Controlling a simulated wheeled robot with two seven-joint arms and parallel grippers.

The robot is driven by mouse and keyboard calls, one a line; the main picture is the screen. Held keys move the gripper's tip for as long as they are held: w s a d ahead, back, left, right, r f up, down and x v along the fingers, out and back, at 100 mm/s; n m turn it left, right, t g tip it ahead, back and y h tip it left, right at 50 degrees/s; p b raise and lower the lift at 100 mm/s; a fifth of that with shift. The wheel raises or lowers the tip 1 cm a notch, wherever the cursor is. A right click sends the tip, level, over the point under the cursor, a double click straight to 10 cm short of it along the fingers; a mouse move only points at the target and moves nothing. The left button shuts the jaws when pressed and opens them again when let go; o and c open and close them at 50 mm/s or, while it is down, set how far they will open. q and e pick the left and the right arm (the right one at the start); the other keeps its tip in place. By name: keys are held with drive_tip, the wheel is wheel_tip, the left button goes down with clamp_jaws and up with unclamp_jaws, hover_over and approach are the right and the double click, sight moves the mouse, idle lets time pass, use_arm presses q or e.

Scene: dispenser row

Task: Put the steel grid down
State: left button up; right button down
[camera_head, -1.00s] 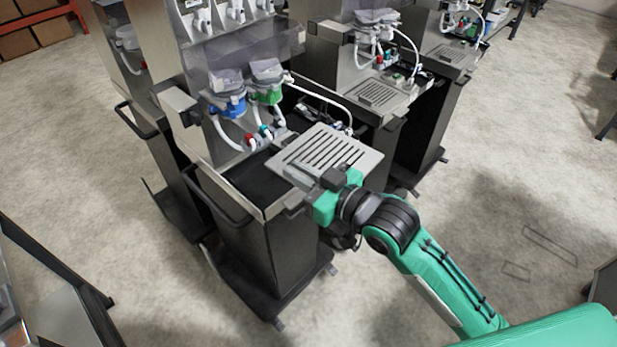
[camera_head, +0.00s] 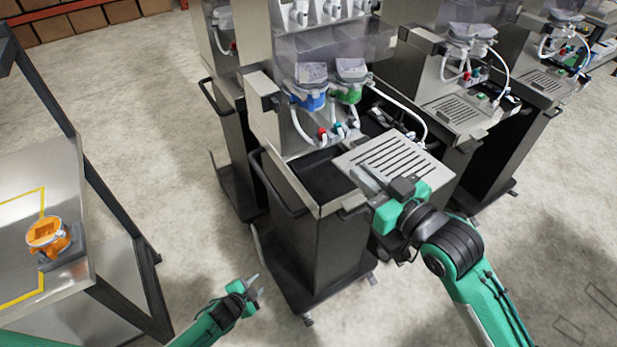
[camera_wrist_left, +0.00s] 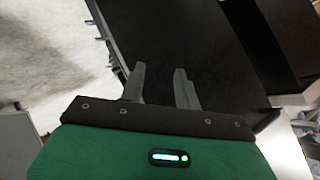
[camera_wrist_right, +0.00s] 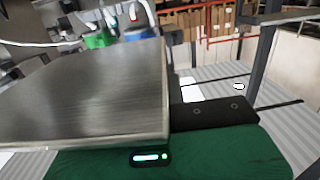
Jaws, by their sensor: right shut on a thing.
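The steel grid (camera_head: 395,160) is a flat slotted metal plate. My right gripper (camera_head: 385,188) is shut on its near edge and holds it roughly level, over the right part of the open-topped dispenser cart (camera_head: 318,232). In the right wrist view the grid (camera_wrist_right: 85,100) fills the left half as a plain brushed surface and hides part of the fingers. My left gripper (camera_head: 254,287) is empty and low in front of the cart. In the left wrist view its two fingers (camera_wrist_left: 160,85) stand apart.
A blue cup (camera_head: 308,98) and a green cup (camera_head: 348,92) with hoses sit above the cart. More dispensers with grids (camera_head: 455,108) stand to the right. The floor between is free.

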use_arm(q)
drive_tip(key=w+d+r+m+t+h, duration=0.1)
drive_tip(key=w+d+r+m+h, duration=0.25)
drive_tip(key=r, duration=0.75)
drive_tip(key=w+d+r+m+h, duration=0.2)
drive_tip(key=d+r+m, duration=0.25)
drive_tip(key=r, duration=0.55)
drive_tip(key=w+d+r+m+t+h, duration=0.1)
drive_tip(key=w+d+r+m+h, duration=0.3)
drive_tip(key=r, duration=0.7)
wheel_tip(320, 180, up, 9)
drive_tip(key=s+d+m+g, duration=0.1)
drive_tip(key=s+d+m, duration=0.1)
drive_tip(key=d, duration=0.1)
drive_tip(key=m+g+h, duration=0.2)
drive_tip(key=m, duration=0.1)
approach(361, 157)
drive_tip(key=v, duration=0.2)
drive_tip(key=x, duration=1.2)
drive_tip(key=shift+f, duration=0.3)
